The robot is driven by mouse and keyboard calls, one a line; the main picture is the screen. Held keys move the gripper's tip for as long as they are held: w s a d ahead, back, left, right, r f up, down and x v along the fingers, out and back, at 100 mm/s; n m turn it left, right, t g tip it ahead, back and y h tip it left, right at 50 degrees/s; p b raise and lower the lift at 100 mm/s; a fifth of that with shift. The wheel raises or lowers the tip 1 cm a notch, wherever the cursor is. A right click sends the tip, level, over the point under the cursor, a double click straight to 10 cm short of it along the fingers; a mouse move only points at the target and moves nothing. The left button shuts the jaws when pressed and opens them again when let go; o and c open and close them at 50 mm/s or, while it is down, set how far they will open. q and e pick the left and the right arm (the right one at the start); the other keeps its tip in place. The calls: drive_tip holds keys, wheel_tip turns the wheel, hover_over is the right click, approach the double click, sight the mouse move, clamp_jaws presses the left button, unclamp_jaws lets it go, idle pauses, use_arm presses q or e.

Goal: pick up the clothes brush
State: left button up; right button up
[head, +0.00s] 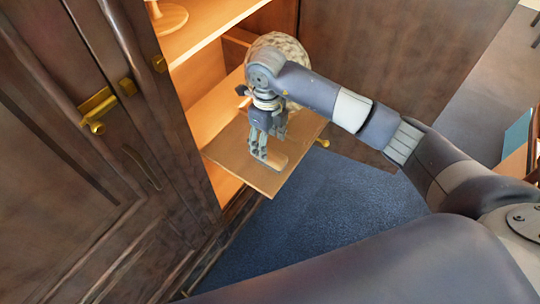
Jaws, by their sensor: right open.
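A small light-wood piece, which looks like the clothes brush (274,162), lies on a flat wooden board (248,176) that sticks out of the cabinet. My right gripper (262,150) points down over it, open, with its fingertips close to the brush. I cannot tell whether the fingers touch it. The gripper hides part of the brush. My left gripper is not in view.
A dark cabinet door (75,170) with a brass handle (97,108) stands at the left. A wooden stand (168,17) is on the upper shelf (205,25). A pale, woolly-looking thing (289,42) is behind my right wrist. Blue carpet (335,205) lies below.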

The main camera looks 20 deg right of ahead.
sight(270, 153)
drive_tip(key=shift+f, duration=0.7)
drive_tip(key=shift+s+f+p, duration=0.1)
drive_tip(key=shift+f+p, duration=0.25)
drive_tip(key=shift+p, duration=0.1)
drive_tip(key=f, duration=0.1)
drive_tip(key=f+p, duration=0.1)
drive_tip(key=f, duration=0.1)
drive_tip(key=shift+d+f, duration=0.25)
drive_tip(key=shift+f, duration=0.5)
drive_tip(key=shift+c, duration=0.2)
drive_tip(key=c, duration=1.2)
